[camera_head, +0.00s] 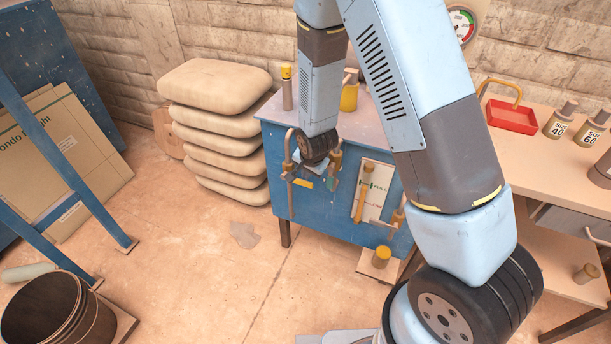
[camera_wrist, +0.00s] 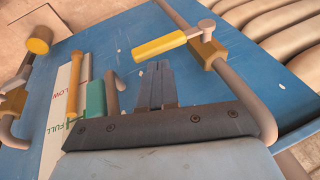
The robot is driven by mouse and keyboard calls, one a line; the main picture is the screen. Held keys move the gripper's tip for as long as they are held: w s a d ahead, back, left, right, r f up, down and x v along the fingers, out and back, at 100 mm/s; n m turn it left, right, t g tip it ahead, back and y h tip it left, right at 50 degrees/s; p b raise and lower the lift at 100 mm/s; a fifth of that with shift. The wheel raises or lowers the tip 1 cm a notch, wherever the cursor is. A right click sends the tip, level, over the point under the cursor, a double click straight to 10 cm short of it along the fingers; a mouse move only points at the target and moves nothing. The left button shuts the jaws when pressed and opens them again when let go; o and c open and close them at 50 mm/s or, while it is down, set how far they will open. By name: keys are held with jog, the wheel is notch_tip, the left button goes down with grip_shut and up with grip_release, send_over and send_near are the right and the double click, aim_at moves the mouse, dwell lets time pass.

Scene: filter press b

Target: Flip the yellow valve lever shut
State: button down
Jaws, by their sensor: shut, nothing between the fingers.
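The yellow valve lever (camera_wrist: 160,46) shows in the wrist view, its grey pivot on a brass valve body (camera_wrist: 208,54). It points left from the pivot, across the line of the grey pipe (camera_wrist: 245,95). In the head view the lever (camera_head: 303,183) is a small yellow bar low on the front of the blue cabinet. My gripper (camera_wrist: 156,68) is shut and empty, its fingertips just beside the lever's long edge near its free half. I cannot tell whether they touch. In the head view my wrist covers much of the valve and gripper.
A green piece (camera_wrist: 95,98) and a level plate marked LOW and FULL (camera_head: 374,190) sit beside the gripper. Pipes stand out from the blue cabinet (camera_head: 280,150). Stacked sacks (camera_head: 215,85) stand left of it. A bench with a red tray (camera_head: 511,116) is right.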

jog(key=s+d+r+n, duration=0.1)
jog(key=s+d+r, duration=0.25)
jog(key=r, duration=0.75)
jog(key=s+d+r, duration=0.2)
jog(key=d+r, duration=0.2)
jog(key=r, duration=0.7)
jog(key=s+d+r+n, duration=0.2)
jog(key=s+d+r, duration=0.5)
jog(key=s+r, duration=0.2)
jog(key=s+d+r+n+t+h, duration=0.1)
jog(key=s+d+r+n, duration=0.2)
jog(key=s+d+r, duration=0.4)
jog(key=s+v, duration=0.1)
jog(key=v, duration=0.3)
jog(key=shift+f, duration=0.1)
